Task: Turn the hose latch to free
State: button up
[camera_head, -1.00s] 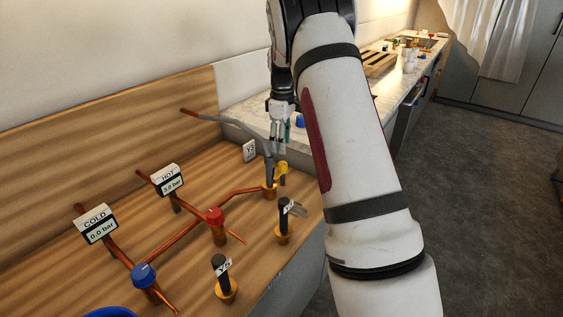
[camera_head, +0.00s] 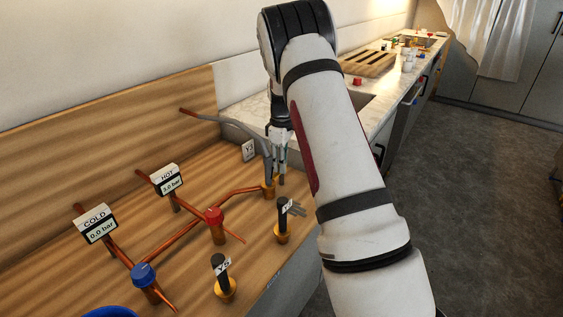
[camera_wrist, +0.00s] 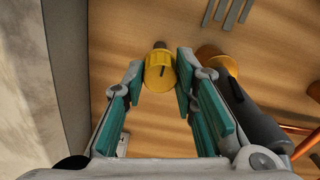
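The hose latch appears to be the yellow knob (camera_wrist: 159,74) with a dark mark on its face, in the wrist view. My gripper (camera_wrist: 160,80) is open, with its teal-padded fingers on either side of the knob. The right finger is very close to the knob; I cannot tell whether it touches. In the head view my gripper (camera_head: 281,176) points down just right of the grey hose (camera_head: 265,150) and hides the knob. The hose ends in a brass fitting (camera_head: 268,189); the hose and fitting also show right of the fingers in the wrist view.
A red valve (camera_head: 214,216) and a blue valve (camera_head: 144,274) sit on copper pipes on the wooden bench. Two black-handled brass fittings (camera_head: 282,232) (camera_head: 224,288) stand nearer. The marble counter (camera_head: 238,112) lies beyond.

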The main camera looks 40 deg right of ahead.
grip_shut()
jog(key=shift+m, duration=0.4)
jog(key=m+b, duration=0.2)
jog(key=m, duration=0.1)
jog(key=shift+w+m, duration=0.1)
jog(key=shift+m, duration=0.2)
jog(key=m+b, duration=0.1)
jog(key=m, duration=0.3)
jog(key=shift+m, duration=0.3)
jog(key=m+b, duration=0.1)
jog(key=m, duration=0.3)
jog(key=shift+m, duration=0.3)
jog(key=shift+m+b, duration=0.4)
jog(key=shift+m, duration=1.8)
